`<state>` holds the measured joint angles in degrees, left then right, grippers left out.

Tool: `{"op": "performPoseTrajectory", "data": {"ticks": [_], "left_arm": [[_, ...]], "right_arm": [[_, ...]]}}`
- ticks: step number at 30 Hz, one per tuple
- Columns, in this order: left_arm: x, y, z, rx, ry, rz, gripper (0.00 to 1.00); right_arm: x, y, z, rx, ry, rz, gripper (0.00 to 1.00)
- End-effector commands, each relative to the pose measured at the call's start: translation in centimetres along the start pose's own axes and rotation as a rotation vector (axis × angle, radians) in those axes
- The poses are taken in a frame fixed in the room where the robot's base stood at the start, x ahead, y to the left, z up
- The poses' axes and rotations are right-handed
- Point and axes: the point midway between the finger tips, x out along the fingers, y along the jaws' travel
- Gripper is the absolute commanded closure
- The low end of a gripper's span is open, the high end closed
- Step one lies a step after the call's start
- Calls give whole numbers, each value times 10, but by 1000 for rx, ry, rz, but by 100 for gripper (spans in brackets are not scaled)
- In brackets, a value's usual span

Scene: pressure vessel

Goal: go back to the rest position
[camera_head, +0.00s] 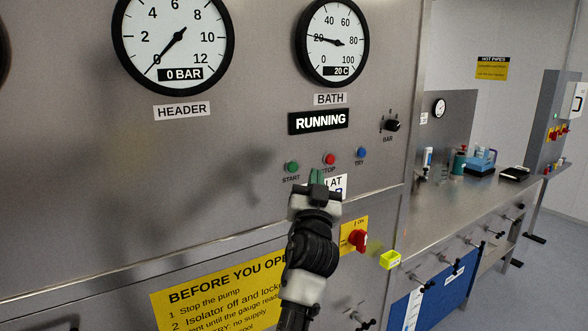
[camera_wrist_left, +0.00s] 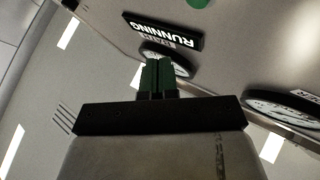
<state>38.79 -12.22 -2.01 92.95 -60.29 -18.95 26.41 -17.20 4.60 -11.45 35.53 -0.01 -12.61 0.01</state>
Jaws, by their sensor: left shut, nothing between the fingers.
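My left gripper (camera_head: 316,177) is in front of the steel panel, just below the red STOP button (camera_head: 329,159). Its green fingers are together and empty; they also show in the left wrist view (camera_wrist_left: 157,75). The green START button (camera_head: 292,167) is to the left of the fingertips and the blue TRY button (camera_head: 361,152) to the right. The gripper partly covers a white label under the buttons. I cannot tell whether the fingertips touch the panel. My right gripper is in neither view.
The RUNNING sign (camera_head: 321,121) is lit above the buttons. The HEADER gauge (camera_head: 173,45) reads near 0 and the BATH gauge (camera_head: 333,41) near 20. A red rotary switch (camera_head: 357,240) sits on a yellow plate below right. A steel bench (camera_head: 455,205) extends to the right.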

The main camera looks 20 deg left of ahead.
Motion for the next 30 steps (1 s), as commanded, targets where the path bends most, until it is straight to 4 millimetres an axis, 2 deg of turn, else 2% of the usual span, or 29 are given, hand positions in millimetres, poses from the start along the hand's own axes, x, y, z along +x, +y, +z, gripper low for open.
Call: {"op": "performPoseTrajectory", "data": {"ticks": [11, 14, 17, 20, 21, 24, 26, 30], "left_arm": [[0, 0, 1, 1, -2, 1, 100], [-4, 7, 17, 6, -30, 22, 100], [-17, 24, 58, 18, -102, 75, 100], [-43, 47, 119, 32, -214, 153, 100], [-58, 56, 146, 38, -264, 186, 100], [-98, 74, 210, 48, -387, 264, 100], [-126, 83, 246, 52, -461, 308, 100], [-201, 95, 323, 62, -635, 399, 100]], "right_arm": [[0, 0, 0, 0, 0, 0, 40], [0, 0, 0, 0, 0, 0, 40], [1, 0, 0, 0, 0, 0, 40], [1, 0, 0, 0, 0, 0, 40], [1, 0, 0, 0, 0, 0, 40], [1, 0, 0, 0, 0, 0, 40], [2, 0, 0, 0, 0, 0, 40], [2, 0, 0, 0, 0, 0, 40]]}}
